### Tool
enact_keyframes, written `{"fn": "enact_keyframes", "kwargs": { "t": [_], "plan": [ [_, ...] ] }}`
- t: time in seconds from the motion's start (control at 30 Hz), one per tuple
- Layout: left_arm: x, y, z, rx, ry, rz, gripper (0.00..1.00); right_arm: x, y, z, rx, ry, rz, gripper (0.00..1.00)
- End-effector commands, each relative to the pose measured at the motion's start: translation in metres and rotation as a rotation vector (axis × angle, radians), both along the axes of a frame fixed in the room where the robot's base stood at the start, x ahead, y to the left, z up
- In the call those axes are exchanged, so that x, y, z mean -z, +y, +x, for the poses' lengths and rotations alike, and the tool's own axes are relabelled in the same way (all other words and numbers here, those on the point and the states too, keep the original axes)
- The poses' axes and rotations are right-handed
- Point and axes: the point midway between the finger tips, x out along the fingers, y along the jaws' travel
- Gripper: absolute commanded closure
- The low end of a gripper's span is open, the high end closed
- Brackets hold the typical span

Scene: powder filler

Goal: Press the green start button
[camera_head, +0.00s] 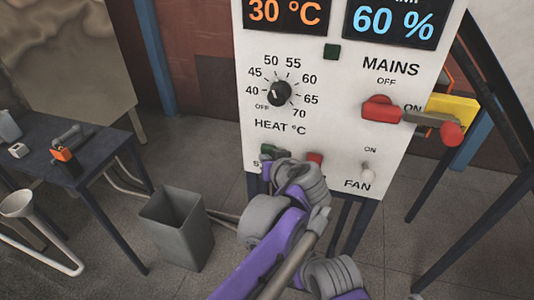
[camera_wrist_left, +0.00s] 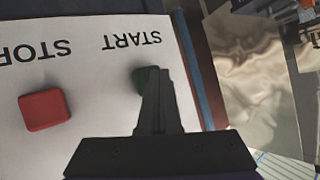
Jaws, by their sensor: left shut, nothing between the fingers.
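The green start button (camera_wrist_left: 140,76) is on the white panel under the upside-down START label in the left wrist view. My left gripper's shut fingers (camera_wrist_left: 154,72) lie over it and hide much of it. I cannot tell whether the fingertips touch the button. The fingers hold nothing. In the head view, my purple and grey left arm reaches up to the panel's lower left, and a bit of green (camera_head: 267,148) shows beside my left gripper (camera_head: 271,156). My right gripper is out of view.
The red stop button (camera_wrist_left: 45,110) is beside the start button. The white panel (camera_head: 340,130) also carries a heat knob (camera_head: 279,93), a red mains lever (camera_head: 382,109) and a fan switch (camera_head: 367,173). A grey bin (camera_head: 178,230) stands on the floor, near a dark table (camera_head: 100,150).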

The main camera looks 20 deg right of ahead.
Motion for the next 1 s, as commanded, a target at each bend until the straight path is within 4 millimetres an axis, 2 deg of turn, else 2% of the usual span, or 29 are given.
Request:
{"fn": "enact_keyframes", "kwargs": {
  "t": [1.0],
  "plan": [
    [-0.0002, -0.0038, 0.0058, 0.000, -0.001, 0.000, 1.00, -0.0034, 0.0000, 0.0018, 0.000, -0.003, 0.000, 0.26]
  ]
}}
